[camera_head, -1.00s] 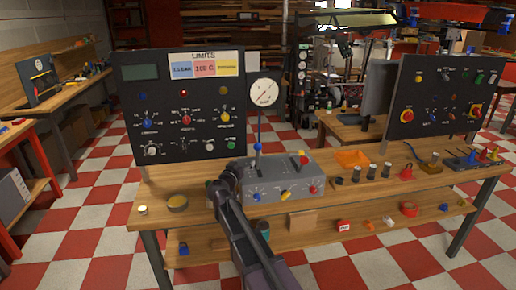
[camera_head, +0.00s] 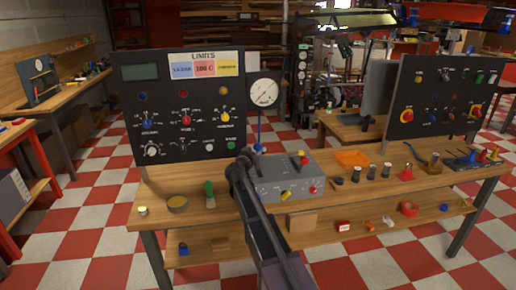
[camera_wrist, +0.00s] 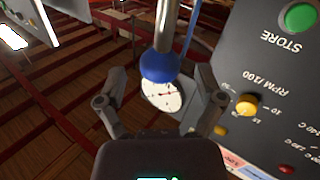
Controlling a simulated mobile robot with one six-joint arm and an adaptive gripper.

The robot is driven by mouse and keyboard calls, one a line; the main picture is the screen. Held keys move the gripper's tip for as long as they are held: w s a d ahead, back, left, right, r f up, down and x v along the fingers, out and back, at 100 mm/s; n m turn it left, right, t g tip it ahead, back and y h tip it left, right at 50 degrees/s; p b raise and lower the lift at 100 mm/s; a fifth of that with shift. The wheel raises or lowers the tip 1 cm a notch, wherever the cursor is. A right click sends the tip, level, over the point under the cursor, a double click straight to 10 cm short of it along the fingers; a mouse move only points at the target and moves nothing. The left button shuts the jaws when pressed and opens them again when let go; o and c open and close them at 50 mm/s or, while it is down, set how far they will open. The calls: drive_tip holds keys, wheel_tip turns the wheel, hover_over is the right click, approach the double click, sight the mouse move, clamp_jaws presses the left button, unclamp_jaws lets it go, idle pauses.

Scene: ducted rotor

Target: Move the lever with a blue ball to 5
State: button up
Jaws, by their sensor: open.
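The lever's blue ball (camera_head: 258,147) stands above the grey control box (camera_head: 270,187) in the head view, its lower stem hidden by my arm. In the wrist view the blue ball (camera_wrist: 160,66) sits on a metal rod between my two fingers. My gripper (camera_wrist: 162,82) is open, with a finger on either side of the ball; I cannot tell whether either touches it. In the head view my wrist hides the fingers and the box's left part. No 5 mark by the lever is readable.
A black panel (camera_head: 182,128) with knobs stands behind the box, with a round gauge (camera_head: 263,92) at its right. A yellow-topped tin (camera_head: 177,203) and a green-handled item (camera_head: 210,193) are on the bench (camera_head: 160,190). An orange tray (camera_head: 352,158) lies to the right.

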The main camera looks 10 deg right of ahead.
drive_tip(key=shift+x, duration=1.15)
clamp_jaws()
